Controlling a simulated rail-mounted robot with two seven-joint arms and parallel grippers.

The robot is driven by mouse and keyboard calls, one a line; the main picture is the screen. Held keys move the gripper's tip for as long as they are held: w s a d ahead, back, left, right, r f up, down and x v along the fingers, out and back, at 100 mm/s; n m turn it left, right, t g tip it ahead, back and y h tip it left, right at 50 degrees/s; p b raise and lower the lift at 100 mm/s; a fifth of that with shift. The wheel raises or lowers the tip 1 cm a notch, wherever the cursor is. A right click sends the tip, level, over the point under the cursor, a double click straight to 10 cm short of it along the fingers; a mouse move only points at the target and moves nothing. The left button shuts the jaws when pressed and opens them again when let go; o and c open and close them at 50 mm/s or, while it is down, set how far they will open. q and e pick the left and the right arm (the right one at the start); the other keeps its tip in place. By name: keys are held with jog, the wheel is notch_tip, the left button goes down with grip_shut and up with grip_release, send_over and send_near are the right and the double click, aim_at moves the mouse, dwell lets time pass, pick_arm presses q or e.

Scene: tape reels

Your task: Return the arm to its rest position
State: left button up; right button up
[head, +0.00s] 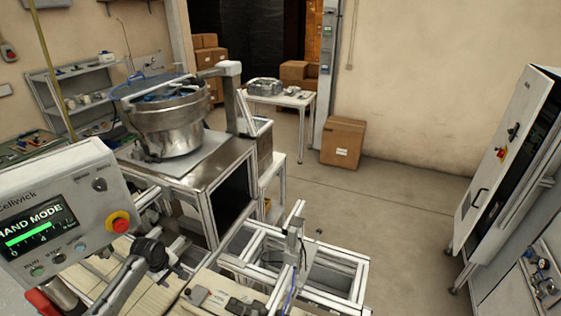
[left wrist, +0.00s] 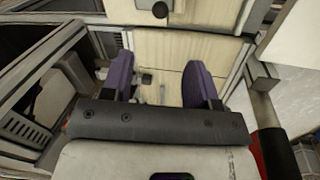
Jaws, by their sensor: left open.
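My left gripper (left wrist: 158,68) shows in the left wrist view. Its two purple fingers stand apart on a dark crossbar, with nothing held between them. Beyond the fingers is a pale slatted surface (left wrist: 190,46) with metal frame rails around it. A small dark item (left wrist: 146,79) shows in the gap between the fingers; I cannot tell how far beyond them it is. In the head view I cannot clearly make out the left gripper's fingers near the lower left. My right gripper is in neither view.
A control panel reading HAND MODE (head: 50,215) fills the head view's lower left. A metal bowl feeder (head: 175,128) stands on a bench behind it. An aluminium frame (head: 335,265) is at lower centre, an open cabinet (head: 505,160) at right. The floor between is clear.

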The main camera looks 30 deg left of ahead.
pick_arm(q)
jog(key=w+d+r+m+t+y, duration=0.2)
jog(key=w+d+r+m+y, duration=0.15)
jog(key=r+m, duration=0.8)
jog(key=s+d+r+m+t, duration=0.1)
jog(key=s+d+m+t, duration=0.15)
jog(key=d+m, duration=0.85)
jog(key=s+d+n+h+p, duration=0.1)
jog(key=s+d, duration=0.5)
jog(key=d, duration=0.3)
jog(key=s+d+n+h+p, duration=0.1)
jog(key=s+d+n, duration=0.1)
jog(key=s+d, duration=0.5)
jog(key=s+d+f+g, duration=0.1)
jog(key=s+d+f, duration=0.2)
jog(key=s, duration=0.3)
jog(key=s+d+f+g+h+p, duration=0.1)
jog(key=s+d+f+g, duration=0.1)
jog(key=s, duration=0.4)
jog(key=shift+d+f, duration=0.6)
jog(key=shift+d, duration=0.15)
